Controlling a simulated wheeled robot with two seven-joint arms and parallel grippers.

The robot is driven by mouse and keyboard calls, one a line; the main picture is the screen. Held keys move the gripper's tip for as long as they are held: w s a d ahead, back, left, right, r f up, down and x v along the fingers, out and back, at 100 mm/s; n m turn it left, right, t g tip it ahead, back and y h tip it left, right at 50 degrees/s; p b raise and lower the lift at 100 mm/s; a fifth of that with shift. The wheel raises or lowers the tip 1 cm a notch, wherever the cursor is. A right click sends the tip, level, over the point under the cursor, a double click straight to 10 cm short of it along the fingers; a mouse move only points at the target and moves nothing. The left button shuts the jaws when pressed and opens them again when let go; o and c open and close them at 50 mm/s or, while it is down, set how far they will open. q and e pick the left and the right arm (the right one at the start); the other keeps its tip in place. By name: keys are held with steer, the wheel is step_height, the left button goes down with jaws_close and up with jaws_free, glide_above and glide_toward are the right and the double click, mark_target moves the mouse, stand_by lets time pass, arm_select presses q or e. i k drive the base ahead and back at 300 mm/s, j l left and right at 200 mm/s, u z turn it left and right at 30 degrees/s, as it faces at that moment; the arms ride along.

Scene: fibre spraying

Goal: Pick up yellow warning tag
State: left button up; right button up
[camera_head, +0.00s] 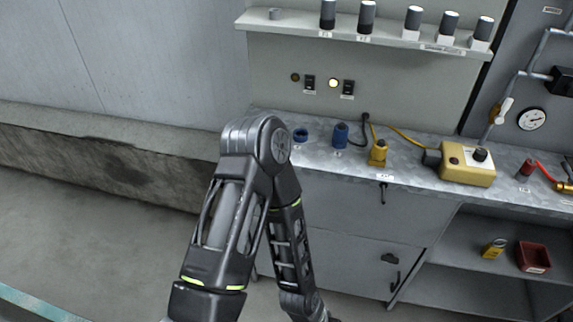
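A small yellow piece (493,248) with a dark mark, which looks like the yellow warning tag, is on the lower open shelf at the right. It is just left of a red bin (533,257); its print is too small to read. One of my arms rises from the bottom, left of centre, bends at the elbow in front of the counter and runs down to the bottom edge. Its gripper is cut off below the frame. My other arm and gripper are not in view. Nothing of mine touches the yellow piece.
A grey counter (330,165) carries blue fittings (341,135), a yellow connector (378,153), a yellow control box (467,165) and a red-capped part (525,169). An upper shelf (380,30) holds several canisters. The counter top overhangs the lower shelf. Open floor (90,230) lies left.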

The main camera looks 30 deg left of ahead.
mark_target(492, 249)
steer(key=i+l+z, duration=0.2)
steer(key=l+z, duration=0.2)
steer(key=i+l+z, duration=0.65)
steer(key=l+z, duration=0.15)
